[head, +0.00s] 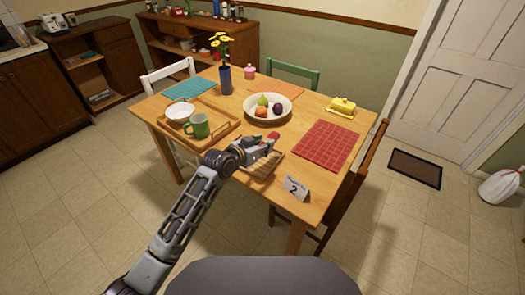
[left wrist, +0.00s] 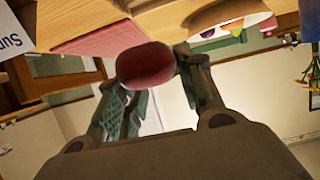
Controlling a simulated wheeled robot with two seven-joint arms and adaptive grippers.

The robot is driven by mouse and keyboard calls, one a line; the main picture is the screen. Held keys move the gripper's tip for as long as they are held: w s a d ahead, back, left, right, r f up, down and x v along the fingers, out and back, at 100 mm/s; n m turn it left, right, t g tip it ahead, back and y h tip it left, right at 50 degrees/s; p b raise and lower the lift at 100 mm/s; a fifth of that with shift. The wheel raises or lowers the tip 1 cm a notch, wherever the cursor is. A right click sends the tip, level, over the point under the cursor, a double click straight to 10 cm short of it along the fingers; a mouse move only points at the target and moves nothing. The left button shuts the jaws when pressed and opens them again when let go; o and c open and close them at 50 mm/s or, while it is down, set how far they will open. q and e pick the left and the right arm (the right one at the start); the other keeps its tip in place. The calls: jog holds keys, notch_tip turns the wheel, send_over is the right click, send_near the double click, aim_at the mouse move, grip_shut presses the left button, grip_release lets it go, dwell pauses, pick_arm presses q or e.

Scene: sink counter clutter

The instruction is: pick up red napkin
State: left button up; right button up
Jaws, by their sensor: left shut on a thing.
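My left gripper (head: 268,142) is over the near part of the wooden table, above a small slatted wooden holder (head: 264,166). It is shut on the red napkin (head: 274,136), of which only a small red patch shows beyond the fingers in the head view. In the left wrist view the napkin (left wrist: 146,65) is a rounded, dark red end between the two fingertips (left wrist: 155,78). The fingers hide part of it. I cannot tell whether it is clear of the holder. My right gripper is not in view.
A wooden tray (head: 222,142) with a white bowl (head: 180,114) and green mug (head: 197,126) is left of the gripper. A fruit bowl (head: 267,116) stands behind, a red placemat (head: 325,146) lies right, and a number card (head: 295,188) stands near the front edge.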

pick_arm(q)
jog(key=shift+r, duration=0.35)
dwell(0.3)
